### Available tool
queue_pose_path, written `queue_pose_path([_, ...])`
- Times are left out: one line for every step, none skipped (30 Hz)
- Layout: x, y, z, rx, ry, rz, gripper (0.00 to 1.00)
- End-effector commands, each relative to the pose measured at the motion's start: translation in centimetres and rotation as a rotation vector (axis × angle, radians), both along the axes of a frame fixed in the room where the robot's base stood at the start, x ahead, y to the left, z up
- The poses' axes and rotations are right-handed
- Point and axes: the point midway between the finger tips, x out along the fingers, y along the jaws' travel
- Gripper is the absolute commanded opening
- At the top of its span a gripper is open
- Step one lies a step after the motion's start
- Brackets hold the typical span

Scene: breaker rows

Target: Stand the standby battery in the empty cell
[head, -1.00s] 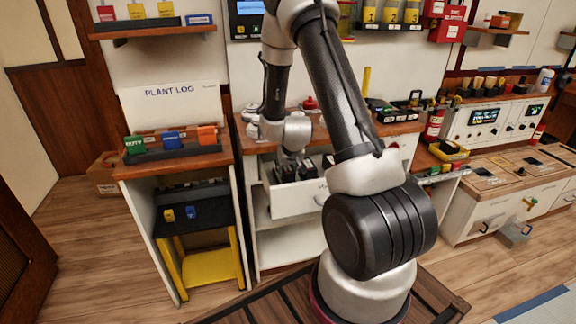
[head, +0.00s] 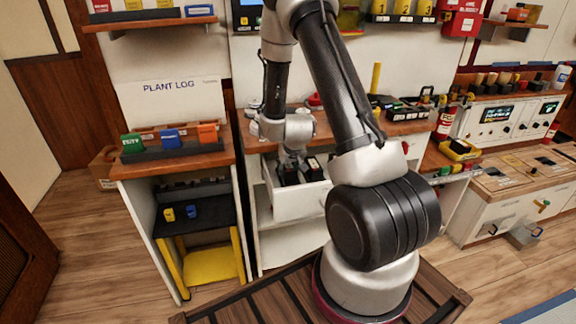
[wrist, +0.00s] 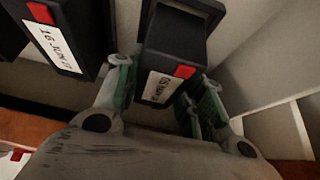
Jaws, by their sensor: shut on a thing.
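My gripper (head: 291,168) is down at the open white drawer (head: 303,202) under the middle counter. In the wrist view its green-padded fingers (wrist: 163,88) are shut on a black battery (wrist: 178,38) with a red tab and a white label. The label is too small and tilted to read surely. A second black battery (wrist: 75,25), with a red tab and a dated label, stands to the left, apart from the fingers. In the head view a black battery (head: 313,168) shows in the drawer beside my gripper. My wrist hides part of the drawer, and I cannot make out an empty cell.
The drawer's pale wall (wrist: 245,35) runs close to the right of my gripper. A counter with a black rack of coloured boxes (head: 172,147) stands to the left, over a yellow stool (head: 207,265). A control panel (head: 497,115) is at the right.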

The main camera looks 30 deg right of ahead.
Motion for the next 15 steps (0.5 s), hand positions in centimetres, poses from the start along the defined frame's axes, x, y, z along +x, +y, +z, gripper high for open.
queue_pose_path([0.06, -0.01, -0.1, -0.001, -0.002, 0.0, 0.0])
queue_pose_path([0.07, 0.0, -0.17, -0.001, -0.002, 0.0, 0.0])
queue_pose_path([0.08, 0.0, -0.28, -0.001, -0.002, 0.0, 0.0])
queue_pose_path([0.09, -0.01, -0.35, -0.001, -0.002, 0.0, 0.0])
queue_pose_path([0.09, -0.01, -0.44, -0.001, -0.003, 0.0, 0.0])
queue_pose_path([0.09, -0.01, -0.56, -0.001, -0.003, 0.0, 0.0])
queue_pose_path([0.09, 0.0, -0.65, -0.001, -0.003, 0.0, 0.0])
queue_pose_path([0.08, 0.0, -0.73, -0.001, -0.003, 0.0, 0.0])
queue_pose_path([0.09, 0.0, -0.77, -0.001, -0.003, 0.001, 0.0])
queue_pose_path([0.09, -0.01, -0.76, -0.001, -0.003, 0.0, 0.0])
queue_pose_path([0.09, -0.01, -0.74, 0.0, -0.003, 0.0, 0.0])
queue_pose_path([0.04, 0.0, -0.8, 0.0, -0.001, 0.0, 0.44])
queue_pose_path([0.04, 0.0, -0.8, 0.0, -0.001, 0.0, 0.5])
queue_pose_path([0.04, 0.0, -0.79, 0.0, -0.001, 0.0, 0.55])
queue_pose_path([0.04, 0.0, -0.79, 0.0, -0.001, 0.0, 0.6])
